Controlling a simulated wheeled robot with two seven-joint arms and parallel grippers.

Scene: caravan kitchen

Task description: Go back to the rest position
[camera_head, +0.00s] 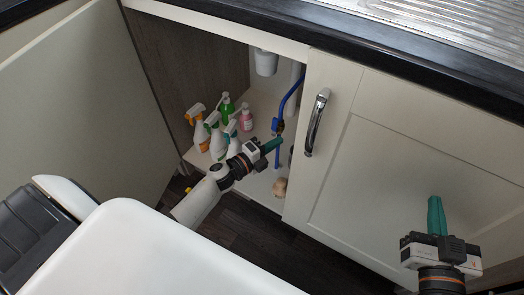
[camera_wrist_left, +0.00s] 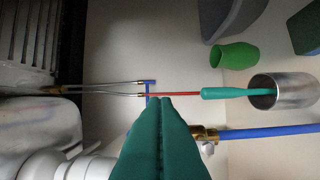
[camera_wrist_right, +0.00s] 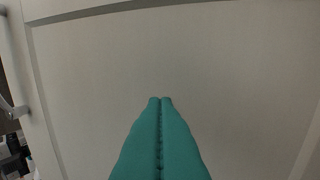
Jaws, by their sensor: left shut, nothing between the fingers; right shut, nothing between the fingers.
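My left gripper (camera_head: 271,146) reaches into the open cupboard under the counter, to the right of several spray bottles. Its green fingers (camera_wrist_left: 160,130) are shut with nothing between them, near a blue pipe with a brass valve (camera_wrist_left: 204,134). My right gripper (camera_head: 435,214) is in front of the closed cabinet door (camera_head: 420,150). Its green fingers (camera_wrist_right: 160,130) are shut and empty, pointing at the pale door panel. I cannot tell the exact gap to the door.
Spray bottles (camera_head: 218,140) and a pink bottle (camera_head: 246,120) stand inside the cupboard. The left wrist view shows a metal cup (camera_wrist_left: 282,92) with a brush in it and a green cup (camera_wrist_left: 234,56). The left door (camera_head: 70,90) stands open. A chrome handle (camera_head: 316,122) sticks out.

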